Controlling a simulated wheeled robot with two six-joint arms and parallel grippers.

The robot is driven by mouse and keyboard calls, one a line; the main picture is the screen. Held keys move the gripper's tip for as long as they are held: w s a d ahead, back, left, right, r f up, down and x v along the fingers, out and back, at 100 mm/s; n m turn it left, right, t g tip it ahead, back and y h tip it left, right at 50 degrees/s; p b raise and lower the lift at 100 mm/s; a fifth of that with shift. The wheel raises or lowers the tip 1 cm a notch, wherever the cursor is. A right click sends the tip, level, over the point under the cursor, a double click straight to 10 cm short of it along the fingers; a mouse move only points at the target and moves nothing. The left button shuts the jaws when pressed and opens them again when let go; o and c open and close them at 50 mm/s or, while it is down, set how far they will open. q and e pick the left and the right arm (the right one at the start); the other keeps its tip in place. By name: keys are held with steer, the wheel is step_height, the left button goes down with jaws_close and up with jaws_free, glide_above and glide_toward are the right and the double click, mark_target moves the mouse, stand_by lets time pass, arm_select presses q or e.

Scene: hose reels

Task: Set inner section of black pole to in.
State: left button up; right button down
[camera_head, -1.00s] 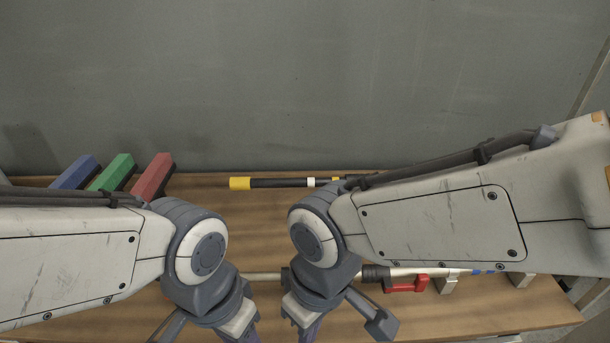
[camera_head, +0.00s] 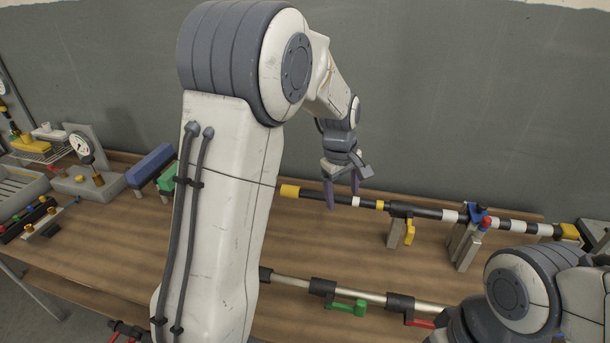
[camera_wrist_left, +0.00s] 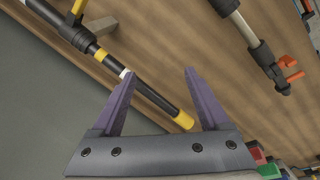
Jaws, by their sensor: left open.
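The black pole (camera_head: 318,194) lies along the back of the bench, with a yellow left end (camera_head: 289,190) and white and yellow bands. Right of them is a clamp with a yellow lever (camera_head: 409,232), then black-and-white stripes. My left gripper (camera_head: 343,198) is open at the pole's left section, its fingers overlapping the pole in the head view. In the left wrist view, the pole (camera_wrist_left: 150,92) runs diagonally past the open fingers (camera_wrist_left: 158,75), its yellow end near the right finger. I cannot tell whether they touch it. My right arm shows at lower right; its gripper is out of view.
A silver pole (camera_head: 285,282) with a green lever (camera_head: 347,307) and a red lever (camera_head: 420,323) lies nearer the front. A blue block (camera_head: 150,165), a gauge (camera_head: 80,145) and trays stand left. A stand (camera_head: 464,246) supports the black pole's right part. The wall is behind.

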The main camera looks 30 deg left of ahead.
mark_target(292, 188)
arm_select(q)
steer(key=w+a+f+n+y+p, duration=0.1)
steer(key=w+a+n, duration=0.25)
steer(key=a, duration=0.55)
steer(key=w+a+f+n+p, duration=0.1)
steer(key=w+a+n, duration=0.1)
steer(key=a+n, duration=0.5)
steer(key=shift+m, duration=0.95)
steer(key=p+x, duration=0.1)
steer(key=x, duration=0.2)
steer(key=a+p+x, duration=0.1)
steer(key=x, duration=0.2)
steer(key=a+p+x, duration=0.1)
steer(key=x, duration=0.3)
steer(key=shift+w+a, duration=0.2)
steer(key=shift+c, duration=0.3)
jaws_close()
